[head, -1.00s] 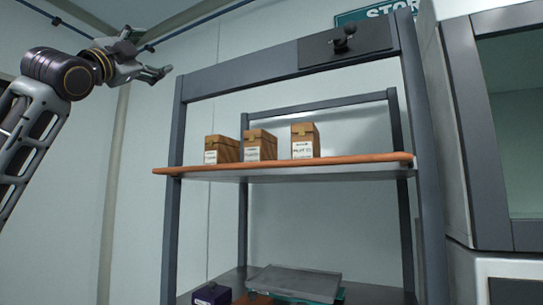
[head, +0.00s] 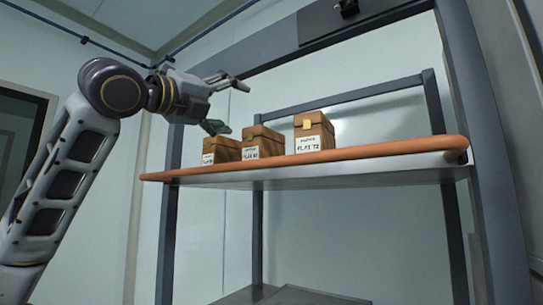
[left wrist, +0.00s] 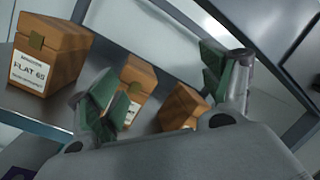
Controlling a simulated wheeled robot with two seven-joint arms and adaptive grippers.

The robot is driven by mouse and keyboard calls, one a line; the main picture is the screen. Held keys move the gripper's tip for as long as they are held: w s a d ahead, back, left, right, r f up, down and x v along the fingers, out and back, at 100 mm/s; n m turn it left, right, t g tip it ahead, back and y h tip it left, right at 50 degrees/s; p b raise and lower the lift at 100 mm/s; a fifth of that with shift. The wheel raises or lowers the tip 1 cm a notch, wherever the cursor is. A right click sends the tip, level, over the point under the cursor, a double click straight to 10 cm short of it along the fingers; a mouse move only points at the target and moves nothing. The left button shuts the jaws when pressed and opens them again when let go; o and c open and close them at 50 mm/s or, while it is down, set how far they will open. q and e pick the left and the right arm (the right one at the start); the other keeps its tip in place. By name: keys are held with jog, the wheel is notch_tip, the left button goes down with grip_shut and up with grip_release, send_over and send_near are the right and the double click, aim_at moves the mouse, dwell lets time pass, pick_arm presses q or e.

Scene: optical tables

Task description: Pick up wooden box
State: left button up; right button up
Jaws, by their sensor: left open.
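Three brown wooden boxes with white labels stand in a row on the shelf board: a left box (head: 222,152), a middle box (head: 263,141) and a right box (head: 314,132). My left gripper (head: 228,105) is open and empty, above and near the left and middle boxes. In the left wrist view, its green-padded fingers (left wrist: 158,85) are spread, with a box (left wrist: 141,75) showing between them. A smaller-looking box (left wrist: 183,106) shows beside it. A large box labelled "FLAT" (left wrist: 66,54) is at left, outside the fingers. My right gripper is out of view.
The shelf board (head: 370,154) has an orange front edge. Grey rack posts (head: 167,240) stand at its sides, with a crossbar (head: 270,60) above and a rear frame behind the boxes. The board right of the boxes is free. A lower shelf (head: 300,295) is partly visible.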

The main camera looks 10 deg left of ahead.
aim_at(249, 137)
pick_arm(q)
jog(key=shift+w+a+f+m+g+y, duration=0.15)
jog(key=shift+f+m+g+y, duration=0.2)
jog(key=shift+f+m, duration=0.85)
jog(key=shift+w+a+f+m+g+y, duration=0.1)
jog(key=shift+a+f+m+g+y, duration=0.2)
jog(key=shift+m, duration=1.55)
jog(key=shift+w+a+f+m+g+y, duration=0.1)
jog(key=shift+f+m+g+y, duration=0.2)
jog(key=shift+f+m, duration=0.95)
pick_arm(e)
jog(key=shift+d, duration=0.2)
pick_arm(q)
jog(key=shift+w+d+r+m, duration=0.1)
jog(key=shift+d+r+m, duration=0.05)
jog(key=shift+r+m, duration=0.2)
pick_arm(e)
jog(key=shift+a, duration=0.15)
pick_arm(q)
jog(key=p+x, duration=0.1)
jog(key=x, duration=0.5)
jog(key=shift+w+d+r+p, duration=0.1)
jog(key=shift+w+d+p, duration=0.05)
jog(key=shift+w+p, duration=0.2)
jog(key=shift+x, duration=0.8)
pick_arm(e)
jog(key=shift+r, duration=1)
